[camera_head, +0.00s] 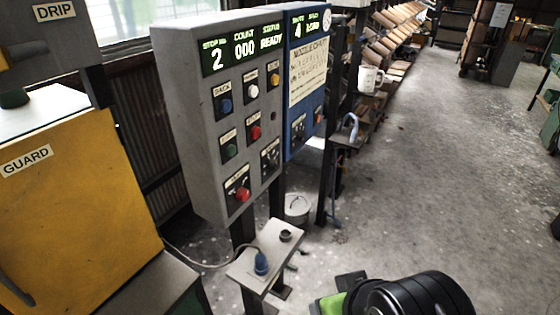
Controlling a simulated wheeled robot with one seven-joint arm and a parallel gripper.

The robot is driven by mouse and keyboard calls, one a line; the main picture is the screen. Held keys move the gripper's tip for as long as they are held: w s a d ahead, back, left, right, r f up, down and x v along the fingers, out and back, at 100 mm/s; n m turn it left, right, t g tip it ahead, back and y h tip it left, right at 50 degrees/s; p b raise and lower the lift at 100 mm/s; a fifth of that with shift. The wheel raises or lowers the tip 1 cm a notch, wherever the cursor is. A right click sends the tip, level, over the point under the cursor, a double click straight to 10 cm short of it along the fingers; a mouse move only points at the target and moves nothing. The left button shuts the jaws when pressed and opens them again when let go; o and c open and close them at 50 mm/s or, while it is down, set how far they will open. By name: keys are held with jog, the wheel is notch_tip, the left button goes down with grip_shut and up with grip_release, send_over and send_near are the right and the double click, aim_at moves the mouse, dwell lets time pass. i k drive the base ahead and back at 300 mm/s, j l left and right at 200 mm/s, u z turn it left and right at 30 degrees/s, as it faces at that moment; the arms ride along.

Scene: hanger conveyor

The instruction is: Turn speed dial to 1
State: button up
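A grey control panel (208,120) stands on posts left of centre. Its display (240,50) reads 2, 000 and READY. A dark dial-like control (270,158) sits at its lower right, and a red button (242,194) is below and left of it. A blue panel (310,60) adjoins on the right, with another dark dial-like control (298,130) low on it. The small labels are too blurred to tell which is the speed dial or where it points. My gripper is not in view; a black rounded part of my arm shows at the bottom.
A small stand (265,262) with a blue plug-like piece (261,263) stands below the panel. A yellow guard (75,210) fills the left. A white mug (369,79) and a bucket (298,207) are near the blue panel. The floor on the right is open.

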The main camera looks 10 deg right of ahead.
aim_at(274, 163)
jog(key=i+j+u, duration=0.1)
jog(key=i+u, duration=0.5)
jog(key=u, duration=0.25)
